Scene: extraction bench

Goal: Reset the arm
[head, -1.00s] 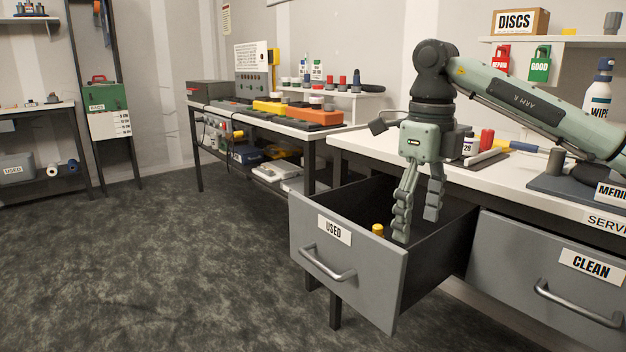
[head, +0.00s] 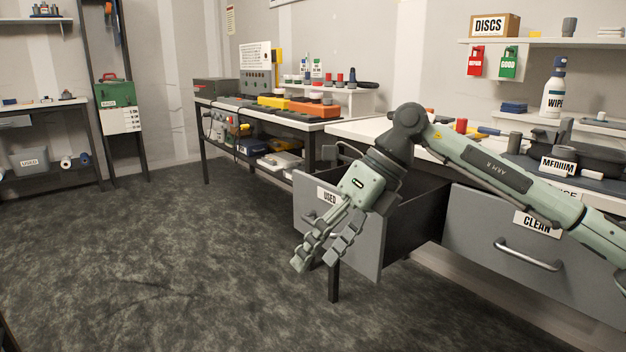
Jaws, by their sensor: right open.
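My right arm comes in from the right, and its right gripper (head: 322,256) hangs in front of the USED drawer, fingers pointing down and left. The gripper is open, with nothing between its fingers. The grey USED drawer (head: 368,245) is pulled out, and the gripper covers part of its front and handle. The drawer's inside is mostly hidden behind my wrist. My left gripper is not in view.
The CLEAN drawer (head: 476,240) is shut in the white-topped bench to the right. A MEDIUM container (head: 559,167) and a WIPE bottle (head: 553,96) stand on that bench. A second bench (head: 270,117) holds equipment behind. The dark floor (head: 170,260) at left is clear.

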